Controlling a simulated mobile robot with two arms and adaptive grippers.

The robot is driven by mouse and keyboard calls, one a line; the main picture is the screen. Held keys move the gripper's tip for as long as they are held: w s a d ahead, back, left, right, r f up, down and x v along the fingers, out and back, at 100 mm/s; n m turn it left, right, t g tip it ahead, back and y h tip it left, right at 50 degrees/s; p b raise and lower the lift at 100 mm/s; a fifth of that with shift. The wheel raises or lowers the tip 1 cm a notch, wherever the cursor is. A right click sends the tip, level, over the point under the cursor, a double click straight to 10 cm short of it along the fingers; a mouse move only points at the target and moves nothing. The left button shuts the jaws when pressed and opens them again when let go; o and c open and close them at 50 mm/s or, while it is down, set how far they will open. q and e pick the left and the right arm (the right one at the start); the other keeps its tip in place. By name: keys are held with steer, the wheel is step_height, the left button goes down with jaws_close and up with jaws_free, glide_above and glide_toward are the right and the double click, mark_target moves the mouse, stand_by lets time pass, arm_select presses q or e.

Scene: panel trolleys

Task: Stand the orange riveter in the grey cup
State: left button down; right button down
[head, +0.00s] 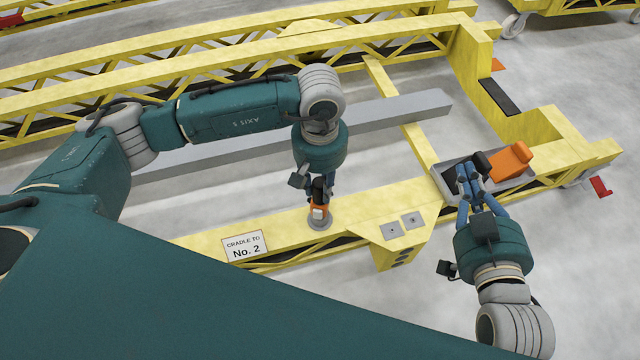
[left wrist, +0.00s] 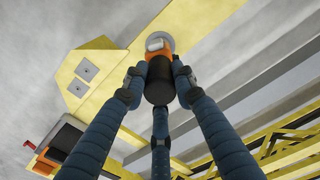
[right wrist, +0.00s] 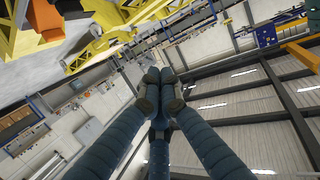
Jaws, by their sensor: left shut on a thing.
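The orange riveter (head: 320,211) with a black grip is held by my left gripper (head: 319,187), whose fingers are shut around its black part. It also shows in the left wrist view (left wrist: 158,72), with its pale end towards the grey cup (left wrist: 154,40). The round grey cup (head: 320,223) sits on the yellow beam, directly beneath the riveter. The riveter hides part of it, and I cannot tell whether the pale end is inside the cup or just above. My right gripper (head: 468,178) is shut and appears empty, in front of the grey tray; its closed fingers (right wrist: 158,90) point away from the tray.
A grey tray (head: 440,189) on the yellow frame at right holds another orange and black item (head: 511,160). A long grey bar (head: 385,112) lies behind my left arm.

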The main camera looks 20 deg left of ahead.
steer(key=shift+r, duration=0.1)
steer(key=shift+w+a+r, duration=0.1)
steer(key=shift+r, duration=0.2)
steer(key=shift+r+t, duration=0.1)
steer(key=shift+t, duration=0.2)
arm_select(q)
steer(key=shift+f, duration=0.2)
steer(key=c, duration=1.3)
jaws_free()
steer(key=shift+c, duration=0.2)
arm_select(e)
steer(key=shift+w+a+r+t, duration=0.15)
steer(key=shift+r+t, duration=0.1)
steer(key=shift+r, duration=0.35)
steer(key=shift+w+a+r+t, duration=0.1)
steer(key=shift+r+t, duration=0.15)
steer(key=shift+r, duration=0.3)
arm_select(q)
steer(key=shift+f+b, duration=0.1)
steer(key=shift+b, duration=0.2)
arm_select(e)
steer(key=shift+f, duration=0.1)
arm_select(q)
step_height(320, 180, up, 12)
steer(key=shift+r, duration=0.1)
